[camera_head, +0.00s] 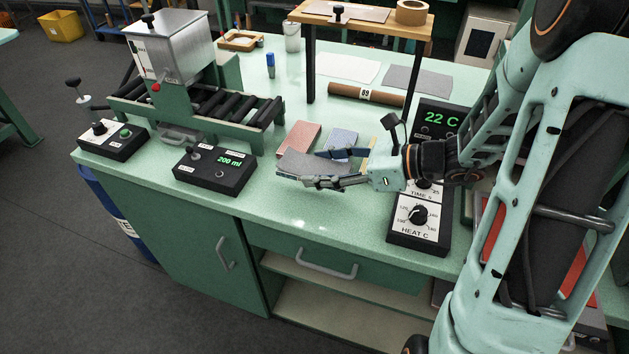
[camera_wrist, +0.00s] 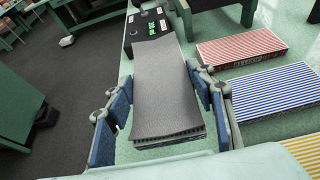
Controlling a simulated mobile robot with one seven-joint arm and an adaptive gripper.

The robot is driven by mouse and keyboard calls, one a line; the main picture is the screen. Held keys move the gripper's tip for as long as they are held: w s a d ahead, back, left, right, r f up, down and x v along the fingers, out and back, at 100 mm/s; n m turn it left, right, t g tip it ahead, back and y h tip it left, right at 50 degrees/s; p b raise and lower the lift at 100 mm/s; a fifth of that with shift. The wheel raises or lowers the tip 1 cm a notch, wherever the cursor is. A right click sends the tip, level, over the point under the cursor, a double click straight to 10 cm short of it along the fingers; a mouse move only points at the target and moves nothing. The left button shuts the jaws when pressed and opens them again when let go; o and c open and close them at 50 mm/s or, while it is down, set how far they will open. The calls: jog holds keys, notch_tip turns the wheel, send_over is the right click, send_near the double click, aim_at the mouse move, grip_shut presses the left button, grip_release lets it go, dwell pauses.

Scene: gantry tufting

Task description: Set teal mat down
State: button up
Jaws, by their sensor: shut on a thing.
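My gripper (camera_head: 313,170) is shut on a mat (camera_head: 300,163) and holds it over the front part of the bench (camera_head: 262,205). The mat's upper face looks dark grey; I cannot make out any teal on it. In the wrist view the mat (camera_wrist: 165,85) lies flat and lengthwise between the two blue-padded fingers of my gripper (camera_wrist: 157,90), its ribbed near edge showing. The mat's underside is hidden, and I cannot tell how far it is above the bench.
A red-striped block (camera_wrist: 242,47), a blue-striped block (camera_wrist: 275,92) and a yellow-striped one (camera_wrist: 306,150) lie right of my gripper. A 200 ml control box (camera_head: 214,171) stands left, a heat panel (camera_head: 420,222) right. The bench's front edge is close.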

jog(key=shift+w+a+f, duration=0.3)
jog(key=shift+w+f, duration=0.05)
jog(key=shift+f, duration=0.2)
jog(key=shift+w+a+f, duration=0.3)
jog(key=shift+w+f, duration=0.05)
jog(key=shift+f, duration=0.2)
jog(key=shift+w+a+f+b, duration=0.1)
jog(key=shift+w+f+b, duration=0.1)
jog(key=shift+f, duration=0.75)
jog(key=shift+w+a+f+b, duration=0.1)
jog(key=shift+f+b, duration=0.1)
jog(key=shift+f, duration=0.7)
jog(key=shift+f, duration=0.15)
jog(key=o, duration=0.9)
jog(key=shift+s, duration=0.1)
jog(key=shift+c, duration=0.2)
